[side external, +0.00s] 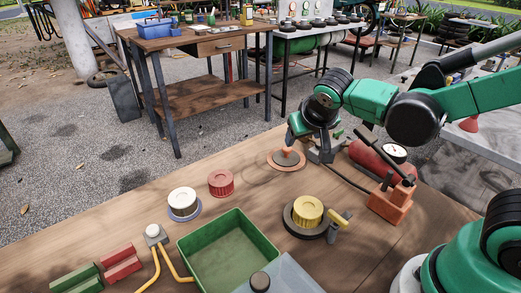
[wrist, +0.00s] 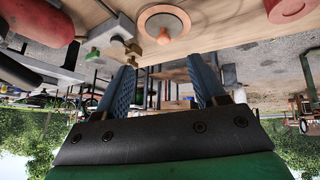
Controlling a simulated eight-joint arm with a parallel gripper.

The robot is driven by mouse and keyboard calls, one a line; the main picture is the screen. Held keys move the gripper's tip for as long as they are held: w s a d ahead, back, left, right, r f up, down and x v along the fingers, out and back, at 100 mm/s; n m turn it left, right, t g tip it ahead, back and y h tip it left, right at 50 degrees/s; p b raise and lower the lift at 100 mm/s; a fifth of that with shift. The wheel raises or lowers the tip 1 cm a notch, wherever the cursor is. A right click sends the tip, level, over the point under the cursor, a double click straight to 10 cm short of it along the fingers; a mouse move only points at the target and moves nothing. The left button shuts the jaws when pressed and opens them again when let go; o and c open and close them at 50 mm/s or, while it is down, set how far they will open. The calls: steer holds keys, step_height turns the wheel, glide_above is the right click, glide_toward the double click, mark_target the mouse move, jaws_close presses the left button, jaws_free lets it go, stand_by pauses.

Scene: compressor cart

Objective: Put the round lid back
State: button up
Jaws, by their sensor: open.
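A flat round lid-like disc (side external: 287,158) with an orange rim, a grey middle and an orange knob lies on the wooden bench. It also shows at the top of the wrist view (wrist: 150,20), its knob nearest my fingers. My gripper (wrist: 163,78) is open, with nothing between its two blue fingers. In the side view its green and black end is just above and behind the disc, apart from it as far as I can tell; the fingertips are hard to make out there. Other round pieces are a yellow cap (side external: 308,210) on a dark ring, a red cap (side external: 221,183) and a white cap (side external: 182,198).
A red tank (side external: 368,158) with a gauge and an orange lever block (side external: 391,203) stand right of the disc. A green tray (side external: 229,250), yellow-handled tool (side external: 157,240) and red and green blocks are at the front. Bare bench lies left of the disc.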

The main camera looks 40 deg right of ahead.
steer(key=s+a+r+n+y, duration=0.1)
steer(key=s+r+n+y, duration=0.1)
steer(key=s, duration=0.3)
steer(key=shift+s+a+n+t+y, duration=0.25)
steer(key=shift+s+n+t+y, duration=0.15)
steer(key=shift+n+y, duration=0.35)
steer(key=shift+o, duration=0.3)
steer(key=shift+s+a+n+y, duration=0.2)
steer(key=shift+s+n+y, duration=0.05)
steer(key=shift+s, duration=0.05)
